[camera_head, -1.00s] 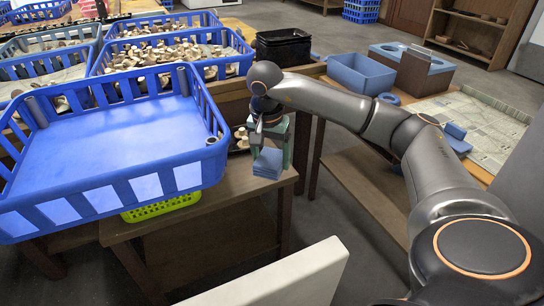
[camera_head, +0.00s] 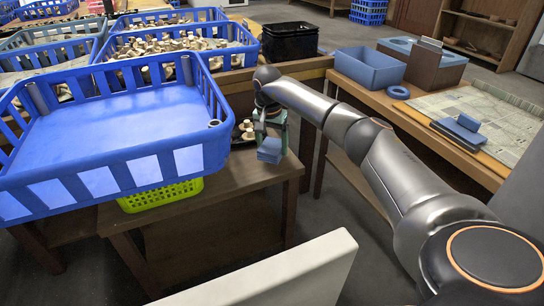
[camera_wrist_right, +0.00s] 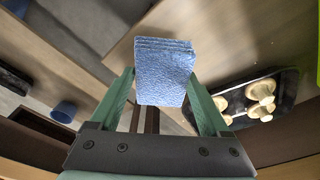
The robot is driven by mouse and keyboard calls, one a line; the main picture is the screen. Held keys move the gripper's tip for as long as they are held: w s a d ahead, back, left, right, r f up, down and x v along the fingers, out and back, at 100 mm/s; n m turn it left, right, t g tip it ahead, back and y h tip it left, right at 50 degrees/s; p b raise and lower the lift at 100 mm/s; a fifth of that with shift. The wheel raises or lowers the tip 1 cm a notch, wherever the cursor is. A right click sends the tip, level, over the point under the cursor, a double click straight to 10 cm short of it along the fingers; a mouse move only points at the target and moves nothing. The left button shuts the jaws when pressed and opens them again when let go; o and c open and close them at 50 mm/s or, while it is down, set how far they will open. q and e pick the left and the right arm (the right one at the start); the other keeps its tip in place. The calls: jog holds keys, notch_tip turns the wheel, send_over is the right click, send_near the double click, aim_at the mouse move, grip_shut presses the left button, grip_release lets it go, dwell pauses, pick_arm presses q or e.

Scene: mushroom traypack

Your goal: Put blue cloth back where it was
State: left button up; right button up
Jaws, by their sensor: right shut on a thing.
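The folded blue cloth (camera_head: 270,150) is between the fingers of my right gripper (camera_head: 271,135), over the right end of the small wooden table in the head view. In the right wrist view the cloth (camera_wrist_right: 163,72) is gripped between the two green fingertips of my right gripper (camera_wrist_right: 163,88). I cannot tell from these views whether the cloth touches the table. My left gripper is not in view.
A dark tray with mushrooms (camera_wrist_right: 250,98) lies beside the cloth. A large blue crate (camera_head: 110,130) stands left, above a green basket (camera_head: 160,196). The wooden table's front (camera_head: 225,185) is clear. Another blue cloth (camera_head: 460,132) lies on the right-hand table.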

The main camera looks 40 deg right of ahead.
aim_at(271, 147)
notch_tip(271, 147, down, 4)
jog(key=shift+w+d+r+b, duration=0.1)
jog(key=shift+w+d+b, duration=0.05)
jog(key=shift+b, duration=0.85)
jog(key=shift+r, duration=0.15)
jog(key=o, duration=1)
jog(key=r+p, duration=0.1)
jog(key=r, duration=0.2)
jog(key=a+r+p, duration=0.1)
jog(key=r+p, duration=0.1)
jog(key=r, duration=0.2)
jog(key=r+p, duration=0.1)
jog(key=r, duration=0.2)
jog(key=shift+s+a+r, duration=0.2)
jog(key=shift+s+r, duration=0.1)
jog(key=shift+s, duration=0.05)
jog(key=shift+a+r+p, duration=0.15)
jog(key=shift+r+p, duration=0.25)
jog(key=shift+r, duration=0.25)
